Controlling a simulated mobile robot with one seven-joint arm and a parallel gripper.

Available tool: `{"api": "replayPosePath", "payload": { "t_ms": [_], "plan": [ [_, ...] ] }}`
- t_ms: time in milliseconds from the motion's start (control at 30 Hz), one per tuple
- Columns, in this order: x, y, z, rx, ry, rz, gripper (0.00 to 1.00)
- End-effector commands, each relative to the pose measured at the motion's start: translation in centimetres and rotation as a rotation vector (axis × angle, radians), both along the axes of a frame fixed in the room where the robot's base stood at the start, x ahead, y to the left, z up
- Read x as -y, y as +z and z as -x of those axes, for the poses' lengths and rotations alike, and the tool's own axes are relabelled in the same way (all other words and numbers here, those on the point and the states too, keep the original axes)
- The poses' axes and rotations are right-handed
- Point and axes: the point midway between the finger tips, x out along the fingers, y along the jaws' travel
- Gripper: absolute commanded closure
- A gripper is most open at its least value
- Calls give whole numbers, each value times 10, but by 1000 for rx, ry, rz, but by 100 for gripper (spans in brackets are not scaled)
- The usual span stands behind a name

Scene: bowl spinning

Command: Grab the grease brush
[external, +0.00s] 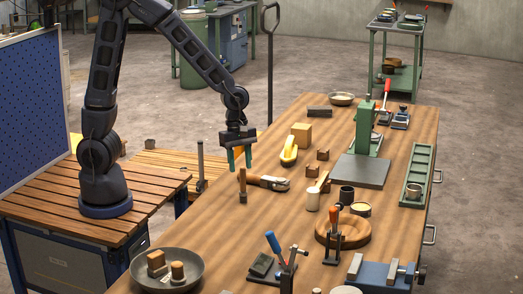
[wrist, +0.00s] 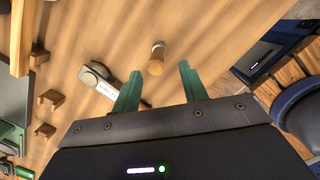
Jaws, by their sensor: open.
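A small upright piece with a wooden upper part and a darker lower part (external: 243,186) looks like the grease brush, though its bristles are too small to make out. It stands on the workbench near the left edge. In the wrist view it shows as a short wooden cylinder (wrist: 156,58), just beyond and between the fingertips. My gripper (external: 239,165) points down with its green fingers apart and empty, above and close to this piece. In the wrist view the open fingers (wrist: 161,68) frame it without visible contact.
A wooden-handled metal tool (external: 272,183) lies close by on the right; it also shows in the wrist view (wrist: 98,76). Bare bench surface (external: 215,225) lies in front.

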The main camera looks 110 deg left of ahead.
Motion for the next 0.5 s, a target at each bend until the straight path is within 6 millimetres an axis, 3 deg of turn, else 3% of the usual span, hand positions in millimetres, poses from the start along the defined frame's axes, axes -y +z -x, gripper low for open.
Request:
{"api": "replayPosePath", "payload": {
  "t_ms": [500],
  "plan": [
    [5, -42, -10, -3, -1, 1, 57]
  ]
}}
